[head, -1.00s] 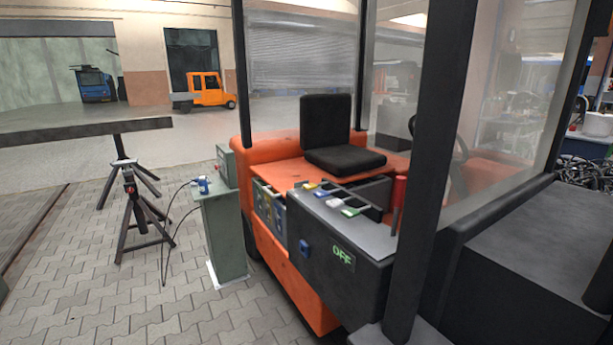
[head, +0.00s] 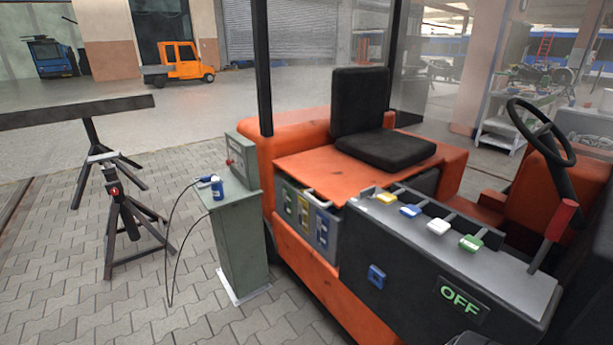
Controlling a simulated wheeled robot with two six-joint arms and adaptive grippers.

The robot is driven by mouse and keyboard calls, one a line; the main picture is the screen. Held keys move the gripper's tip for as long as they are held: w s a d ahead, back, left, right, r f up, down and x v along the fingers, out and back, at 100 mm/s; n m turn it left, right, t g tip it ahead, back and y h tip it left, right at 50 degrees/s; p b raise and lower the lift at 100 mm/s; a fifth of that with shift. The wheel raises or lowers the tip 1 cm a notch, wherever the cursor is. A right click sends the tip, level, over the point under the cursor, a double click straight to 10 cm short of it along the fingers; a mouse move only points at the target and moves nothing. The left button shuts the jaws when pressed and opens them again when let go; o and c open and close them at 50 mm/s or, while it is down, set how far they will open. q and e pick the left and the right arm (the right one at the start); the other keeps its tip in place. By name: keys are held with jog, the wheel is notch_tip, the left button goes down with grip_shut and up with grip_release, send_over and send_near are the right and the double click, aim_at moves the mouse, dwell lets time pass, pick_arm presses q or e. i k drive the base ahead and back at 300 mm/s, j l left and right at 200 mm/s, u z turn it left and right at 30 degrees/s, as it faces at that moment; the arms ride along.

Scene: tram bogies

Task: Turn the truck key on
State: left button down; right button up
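The orange truck (head: 310,250) stands at the right with a black seat, a steering wheel and a dark console (head: 410,265). A green OFF sign (head: 460,299) shows on the console's side. A small blue fitting (head: 376,276) sits on the same side, left of the sign. Yellow, blue, white and green pieces line the console top. A red-handled lever (head: 560,221) rises at its right end. I cannot pick out a key for certain. Neither of my grippers is clearly in view.
A green-grey pedestal (head: 240,245) with a blue plug (head: 216,187) and a cable stands left of the truck. Black trestles (head: 125,225) carry a beam farther left. Paved floor (head: 60,285) is open in front of them. A small orange vehicle (head: 180,61) is behind.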

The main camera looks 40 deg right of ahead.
aim_at(368, 193)
jog(key=i+z, duration=0.2)
jog(key=i, duration=0.2)
jog(key=i+j+z, duration=0.2)
jog(key=i, duration=0.15)
jog(key=i+j+z, duration=0.2)
jog(key=i, duration=0.2)
jog(key=i+j+z, duration=0.15)
jog(key=z, duration=0.25)
jog(key=i+j+z, duration=0.55)
jog(key=z, duration=0.3)
jog(key=i+j+z, duration=0.15)
jog(key=j+z, duration=0.65)
jog(key=i+j, duration=0.05)
jog(key=j, duration=0.05)
